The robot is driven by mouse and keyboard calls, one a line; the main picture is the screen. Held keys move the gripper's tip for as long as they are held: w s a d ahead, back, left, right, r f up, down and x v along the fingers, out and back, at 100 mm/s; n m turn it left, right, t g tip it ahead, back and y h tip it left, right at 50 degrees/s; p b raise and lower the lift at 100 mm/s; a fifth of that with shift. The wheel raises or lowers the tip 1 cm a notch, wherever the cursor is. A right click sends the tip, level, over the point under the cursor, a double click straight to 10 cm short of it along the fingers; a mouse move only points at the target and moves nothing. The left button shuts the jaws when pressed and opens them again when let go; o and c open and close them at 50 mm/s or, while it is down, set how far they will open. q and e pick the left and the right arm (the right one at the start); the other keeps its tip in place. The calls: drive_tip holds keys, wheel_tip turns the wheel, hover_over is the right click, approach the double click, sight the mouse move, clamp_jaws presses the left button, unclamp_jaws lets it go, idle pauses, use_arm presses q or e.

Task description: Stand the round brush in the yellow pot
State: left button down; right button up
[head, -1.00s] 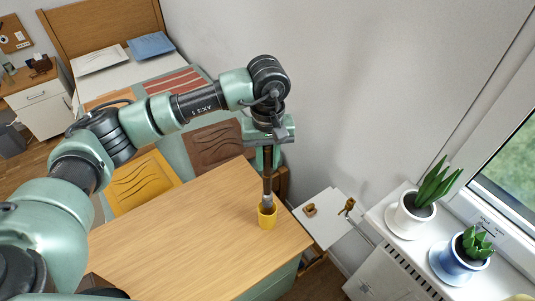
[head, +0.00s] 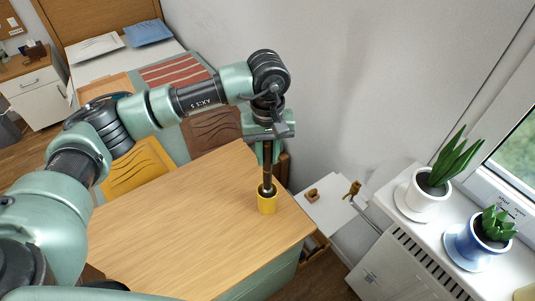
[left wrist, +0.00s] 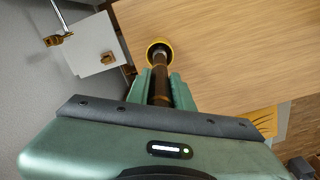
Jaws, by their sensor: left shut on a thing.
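The round brush (head: 267,168) is upright, with a brown handle and a dark metal collar at its lower end. My left gripper (head: 266,150) is shut on the handle from above. The brush's lower end is inside the mouth of the yellow pot (head: 267,204), so its tip is hidden. The pot stands on the wooden table top (head: 190,225) near its right edge. In the left wrist view the brush (left wrist: 161,85) runs between the fingers of my gripper (left wrist: 160,90) into the yellow pot (left wrist: 150,48). My right gripper is not in view.
A white surface (head: 325,212) with small brown items lies right of the table. A white-potted plant (head: 422,200) and a blue-potted plant (head: 475,245) stand on the windowsill. A bed with cushions lies behind. The table left of the pot is clear.

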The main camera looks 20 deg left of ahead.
use_arm(q)
drive_tip(key=shift+f, duration=0.25)
drive_tip(key=c, duration=1.2)
unclamp_jaws()
drive_tip(key=shift+o, duration=0.2)
wheel_tip(320, 180, up, 7)
drive_tip(key=shift+b, duration=1.2)
drive_tip(key=shift+r, duration=0.45)
drive_tip(key=shift+f, duration=0.1)
